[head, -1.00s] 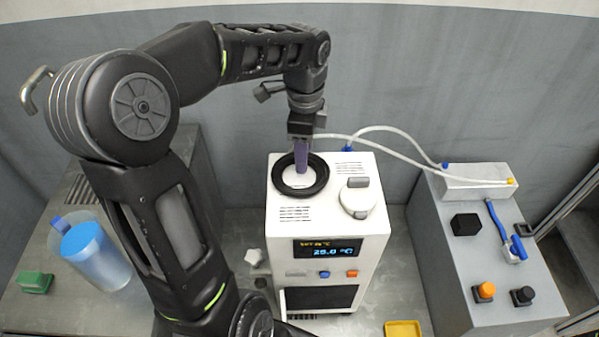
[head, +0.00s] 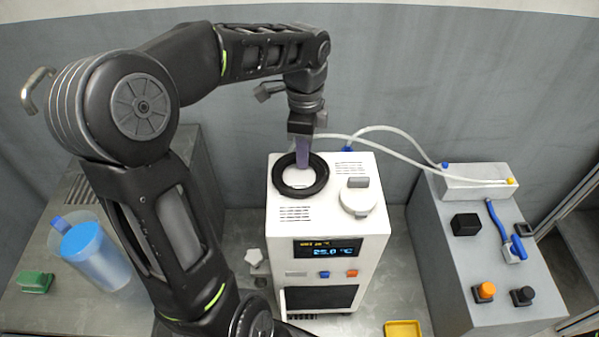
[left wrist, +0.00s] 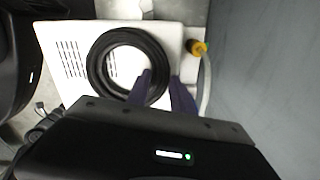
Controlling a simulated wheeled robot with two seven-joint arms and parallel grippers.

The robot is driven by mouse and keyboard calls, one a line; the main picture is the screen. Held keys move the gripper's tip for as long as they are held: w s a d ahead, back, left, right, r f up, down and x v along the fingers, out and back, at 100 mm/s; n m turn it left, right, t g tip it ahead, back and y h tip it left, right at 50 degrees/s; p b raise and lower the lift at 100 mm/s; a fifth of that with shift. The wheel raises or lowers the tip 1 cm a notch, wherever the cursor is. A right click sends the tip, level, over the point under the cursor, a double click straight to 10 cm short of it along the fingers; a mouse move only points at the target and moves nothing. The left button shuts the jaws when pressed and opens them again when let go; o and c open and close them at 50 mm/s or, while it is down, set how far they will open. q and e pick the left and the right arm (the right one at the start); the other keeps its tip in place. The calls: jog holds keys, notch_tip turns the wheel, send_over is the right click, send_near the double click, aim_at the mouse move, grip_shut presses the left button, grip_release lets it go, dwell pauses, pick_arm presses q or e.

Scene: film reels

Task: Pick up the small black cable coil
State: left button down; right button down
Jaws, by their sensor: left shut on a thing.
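The small black cable coil (head: 318,187) is a flat ring on top of the white machine (head: 283,230). My left gripper (head: 303,163) reaches down over it from above, with its purple fingers at the far side of the ring. In the left wrist view, the coil (left wrist: 96,70) lies under the fingers (left wrist: 162,78). One finger is inside the ring and the other outside, and the jaws are shut on the ring's band between them. I cannot tell whether the coil is clear of the machine's top. My right gripper is not in view.
A round white cap (head: 357,199) with a grey handle sits right of the coil on the machine. White hoses (head: 400,147) run behind to a grey cabinet (head: 455,280) on the right. A blue-filled beaker (head: 95,257) and a green block (head: 35,283) stand at left.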

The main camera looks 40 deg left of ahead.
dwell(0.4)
pick_arm(q)
jog(key=shift+r, duration=0.65)
notch_tip(320, 180, up, 6)
jog(key=shift+w+r, duration=0.1)
notch_tip(320, 180, up, 3)
jog(key=shift+f+p, duration=0.15)
jog(key=shift+p, duration=1)
